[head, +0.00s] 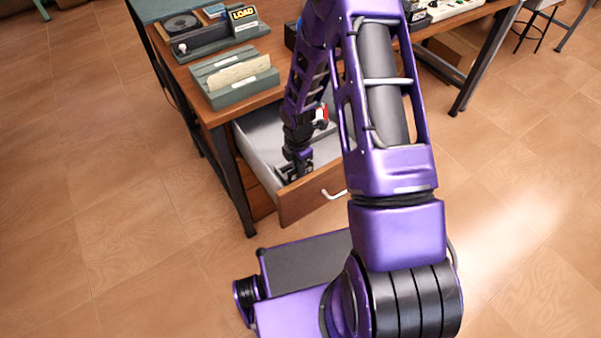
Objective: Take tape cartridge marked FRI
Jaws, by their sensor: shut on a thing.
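My gripper (297,172) reaches down into the open drawer (258,152), near its front panel. It is shut on a small dark thing, likely a tape cartridge. The gripper and arm hide most of it, and I cannot read any marking, so I cannot tell whether it says FRI. No other cartridge can be made out in the visible part of the drawer.
The wooden desk (190,76) holds a grey-green rack (236,80) with cream cards and a device with a LOAD sign (243,14). The tiled floor at left is clear.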

